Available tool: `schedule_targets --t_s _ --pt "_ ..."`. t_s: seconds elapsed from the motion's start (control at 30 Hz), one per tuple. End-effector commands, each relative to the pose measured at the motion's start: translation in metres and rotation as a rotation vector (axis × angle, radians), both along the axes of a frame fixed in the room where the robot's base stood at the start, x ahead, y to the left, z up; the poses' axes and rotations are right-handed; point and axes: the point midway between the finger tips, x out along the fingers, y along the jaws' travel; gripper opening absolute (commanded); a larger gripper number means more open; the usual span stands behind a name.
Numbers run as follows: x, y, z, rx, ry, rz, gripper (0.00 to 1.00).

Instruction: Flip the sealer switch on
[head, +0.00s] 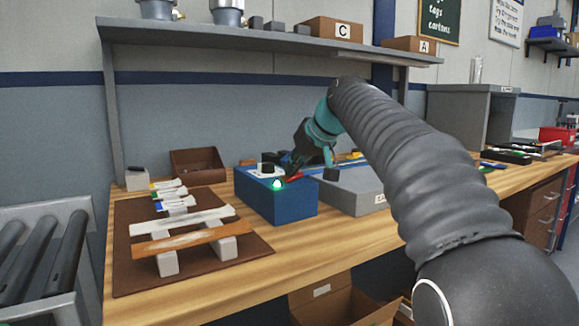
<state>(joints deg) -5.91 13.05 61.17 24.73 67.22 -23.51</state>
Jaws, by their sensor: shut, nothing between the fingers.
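A blue box (285,209) stands on the wooden bench near the middle of the head view. On its top are a white plate with a dark block (267,169) and a green lamp (277,184) that glows. A small red part (294,177) shows at the top's right side; I cannot tell whether it is the switch lever. My gripper (287,163) is shut and empty, pointing down over the box's top; contact with it is unclear. A grey slab-like unit (345,190) with a partly hidden label stands right of the box. My arm hides its right part.
A brown mat (255,252) with white and orange strips on blocks lies at left. A brown bin (198,164) stands behind it. A shelf (250,38) hangs above the bench. A roller conveyor (40,250) is at far left. Bare bench lies in front of the box.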

Motion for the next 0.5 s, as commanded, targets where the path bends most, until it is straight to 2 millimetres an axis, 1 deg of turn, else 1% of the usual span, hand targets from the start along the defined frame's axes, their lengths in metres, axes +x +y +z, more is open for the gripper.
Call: schedule_targets --t_s 0.2,0.5 --pt "0.0052 -0.0080 0.0022 -0.002 0.003 -0.001 0.00" --pt "0.0058 -0.0083 0.0021 0.000 0.001 0.002 0.00"
